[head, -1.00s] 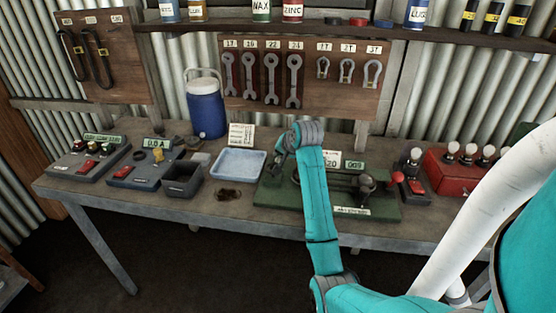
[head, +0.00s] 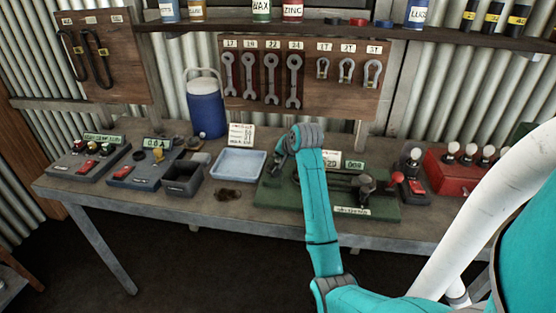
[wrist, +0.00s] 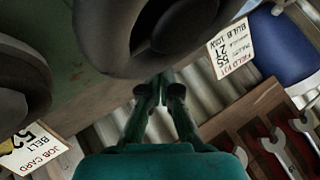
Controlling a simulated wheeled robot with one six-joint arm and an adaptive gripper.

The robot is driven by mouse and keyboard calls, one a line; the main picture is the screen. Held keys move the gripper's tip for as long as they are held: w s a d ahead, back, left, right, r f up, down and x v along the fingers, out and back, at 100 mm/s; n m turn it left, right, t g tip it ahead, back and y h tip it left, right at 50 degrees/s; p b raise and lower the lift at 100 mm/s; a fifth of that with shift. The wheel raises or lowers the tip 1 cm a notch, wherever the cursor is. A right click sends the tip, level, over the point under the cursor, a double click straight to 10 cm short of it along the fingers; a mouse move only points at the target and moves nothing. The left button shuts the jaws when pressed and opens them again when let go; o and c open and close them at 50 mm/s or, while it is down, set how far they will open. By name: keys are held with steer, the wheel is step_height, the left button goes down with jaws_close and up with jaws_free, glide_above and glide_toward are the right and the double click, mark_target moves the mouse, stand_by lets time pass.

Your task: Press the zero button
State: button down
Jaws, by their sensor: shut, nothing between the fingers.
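My gripper (wrist: 162,92) is shut and empty in the wrist view, its dark fingertips close together. In the head view my teal arm reaches over the green bench machine (head: 385,209), and the fingertips are hard to make out against it. The machine has a small green-lit display (head: 354,164) at its back, with characters too small to read surely. I cannot make out a button marked zero in either view. A blue-grey control box (head: 135,178) at the left has a lit display reading about 0.0, a yellow knob and a red switch.
A grey switch box (head: 80,166), an open dark bin (head: 183,189) and a pale blue tray (head: 238,176) stand left of the machine. A blue jug (head: 205,115) is behind. A red box (head: 452,180) with several knobs is at the right. Wrenches (head: 271,80) hang above.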

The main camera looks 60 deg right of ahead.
steer(key=shift+f, duration=0.25)
stand_by(0.4)
steer(key=shift+r, duration=0.95)
steer(key=shift+r, duration=2.5)
